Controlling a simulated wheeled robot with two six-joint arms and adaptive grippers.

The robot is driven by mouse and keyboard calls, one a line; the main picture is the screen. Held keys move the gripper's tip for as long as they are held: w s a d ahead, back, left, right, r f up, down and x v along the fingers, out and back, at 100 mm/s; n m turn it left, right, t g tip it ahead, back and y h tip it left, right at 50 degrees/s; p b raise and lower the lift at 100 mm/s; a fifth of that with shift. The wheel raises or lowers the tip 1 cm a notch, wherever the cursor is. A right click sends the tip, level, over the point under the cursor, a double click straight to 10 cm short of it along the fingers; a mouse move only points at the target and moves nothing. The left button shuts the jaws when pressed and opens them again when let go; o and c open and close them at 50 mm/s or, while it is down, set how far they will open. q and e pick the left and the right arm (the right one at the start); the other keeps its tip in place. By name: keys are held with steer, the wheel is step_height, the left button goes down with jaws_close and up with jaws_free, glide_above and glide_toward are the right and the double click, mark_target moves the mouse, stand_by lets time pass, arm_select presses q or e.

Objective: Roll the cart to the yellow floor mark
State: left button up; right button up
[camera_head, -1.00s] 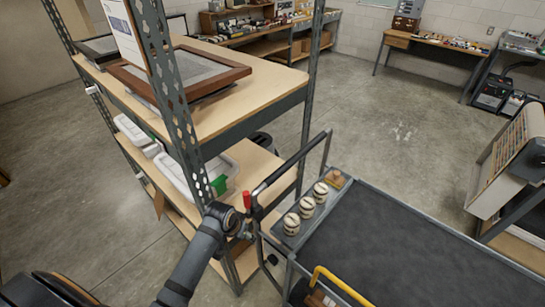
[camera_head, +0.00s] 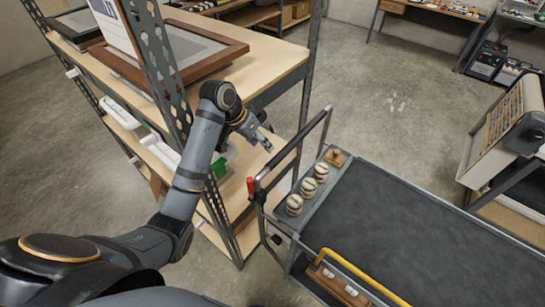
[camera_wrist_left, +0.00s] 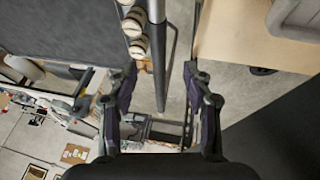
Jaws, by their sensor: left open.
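The cart (camera_head: 400,225) has a dark flat deck and grey rim, and stands at the lower right in the head view. Its tubular push handle (camera_head: 293,150) rises on its left side, with a red grip (camera_head: 250,187) at the lower end. My left gripper (camera_head: 262,141) is open and empty, just left of the handle and in front of the shelf. In the left wrist view its spread fingers (camera_wrist_left: 160,78) frame a dark bar of the handle, apart from it as far as I can tell. The yellow floor mark and my right gripper are not in view.
A metal shelf unit (camera_head: 240,75) with framed pictures stands close left of the handle. A display case (camera_head: 505,135) stands right of the cart. Open concrete floor (camera_head: 400,110) lies behind the cart.

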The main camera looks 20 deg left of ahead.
mark_target(274, 158)
arm_select(q)
steer(key=p+x, duration=0.3)
steer(key=x, duration=0.6)
steer(key=shift+d, duration=0.2)
steer(key=shift+w+d+f, duration=0.1)
steer(key=shift+d+f, duration=0.1)
steer(key=shift+f, duration=0.4)
steer(key=shift+c, duration=0.2)
jaws_close()
